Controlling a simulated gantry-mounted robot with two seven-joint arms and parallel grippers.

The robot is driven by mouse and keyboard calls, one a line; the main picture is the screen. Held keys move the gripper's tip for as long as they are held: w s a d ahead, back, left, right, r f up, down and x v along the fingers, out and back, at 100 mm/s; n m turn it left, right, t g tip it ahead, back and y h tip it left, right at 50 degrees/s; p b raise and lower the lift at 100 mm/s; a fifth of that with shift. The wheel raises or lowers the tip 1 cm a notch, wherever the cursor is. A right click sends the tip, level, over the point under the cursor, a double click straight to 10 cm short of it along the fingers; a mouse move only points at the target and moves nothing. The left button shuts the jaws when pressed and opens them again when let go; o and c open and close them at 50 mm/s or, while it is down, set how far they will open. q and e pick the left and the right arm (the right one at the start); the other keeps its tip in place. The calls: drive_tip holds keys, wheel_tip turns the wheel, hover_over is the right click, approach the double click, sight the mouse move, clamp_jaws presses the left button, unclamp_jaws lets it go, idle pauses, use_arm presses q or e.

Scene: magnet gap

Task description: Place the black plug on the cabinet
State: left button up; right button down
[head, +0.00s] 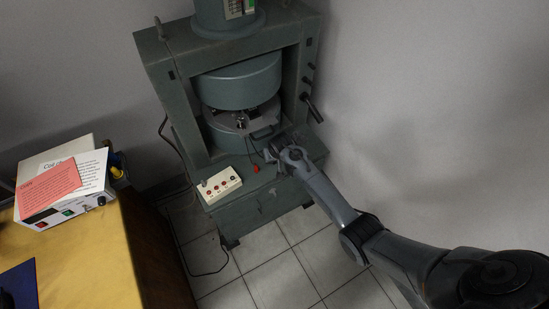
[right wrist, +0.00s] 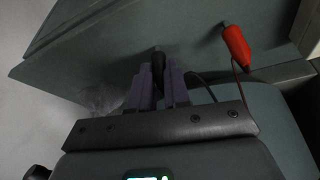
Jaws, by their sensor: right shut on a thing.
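The black plug (right wrist: 158,66) shows in the right wrist view between the two purple fingers of my right gripper (right wrist: 159,88), which is shut on it. A dark lead runs off to the right near the fingers. In the head view my right gripper (head: 272,153) is over the right front part of the grey-green cabinet (head: 262,201), and the plug cannot be made out there. The cabinet surface also shows in the right wrist view (right wrist: 120,55). I cannot tell whether the plug touches it. My left gripper is not in view.
A red plug (right wrist: 236,46) is to the right of my right gripper; it also shows in the head view (head: 256,169). A white control box (head: 219,186) sits on the cabinet's front left. The magnet (head: 240,84) stands behind. A yellow table (head: 85,259) is at left.

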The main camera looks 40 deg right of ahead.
drive_tip(key=c, duration=1.1)
unclamp_jaws()
drive_tip(key=p+v, duration=0.5)
drive_tip(key=v, duration=0.6)
drive_tip(key=s+a+r+n, duration=0.2)
drive_tip(key=s+a, duration=0.2)
drive_tip(key=s, duration=0.6)
drive_tip(key=s+a+r+n+y, duration=0.1)
drive_tip(key=s+a, duration=0.4)
drive_tip(key=s, duration=0.5)
drive_tip(key=s+a+r+n+y, duration=0.1)
drive_tip(key=s+a+r+n, duration=0.2)
drive_tip(key=s, duration=0.7)
drive_tip(key=shift+a+n+g, duration=0.3)
drive_tip(key=shift+a, duration=0.85)
drive_tip(key=shift+r, duration=0.15)
